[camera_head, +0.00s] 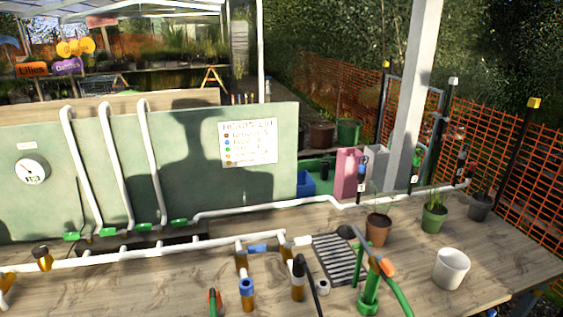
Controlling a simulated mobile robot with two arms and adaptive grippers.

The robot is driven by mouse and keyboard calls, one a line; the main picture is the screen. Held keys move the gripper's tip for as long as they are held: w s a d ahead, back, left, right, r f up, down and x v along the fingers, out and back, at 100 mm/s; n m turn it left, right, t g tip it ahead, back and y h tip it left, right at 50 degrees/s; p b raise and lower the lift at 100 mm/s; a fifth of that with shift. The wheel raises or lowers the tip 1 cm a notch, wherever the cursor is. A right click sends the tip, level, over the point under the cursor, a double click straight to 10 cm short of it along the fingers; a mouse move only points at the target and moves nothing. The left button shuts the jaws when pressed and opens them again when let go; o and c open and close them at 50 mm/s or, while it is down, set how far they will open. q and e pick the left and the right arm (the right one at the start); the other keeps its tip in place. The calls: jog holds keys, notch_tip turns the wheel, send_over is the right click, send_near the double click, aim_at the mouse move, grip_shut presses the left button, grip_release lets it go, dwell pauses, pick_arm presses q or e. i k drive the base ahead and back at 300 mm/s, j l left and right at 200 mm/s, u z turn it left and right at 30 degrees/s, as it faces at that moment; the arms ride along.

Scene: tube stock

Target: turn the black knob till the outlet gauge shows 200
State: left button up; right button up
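A round white gauge (32,171) is set in the green panel at the far left. Its needle and markings are too small to read, and I cannot tell whether it is the outlet gauge. Several dark-topped fittings stand on the bench. One has a black upper part (298,267) on an amber body, near the bottom middle. I cannot tell for sure which part is the black knob. Neither of my grippers shows in the head view.
White pipes (130,254) run along the wooden bench (440,295). A green stand with a hose (370,292), a black grate (340,257), a white pot (451,268) and potted plants (378,228) are at right. A lettered sign (248,142) hangs on the panel (180,150).

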aim_at(40, 251)
jog(key=k+u, duration=0.1)
jog(key=u, duration=1.55)
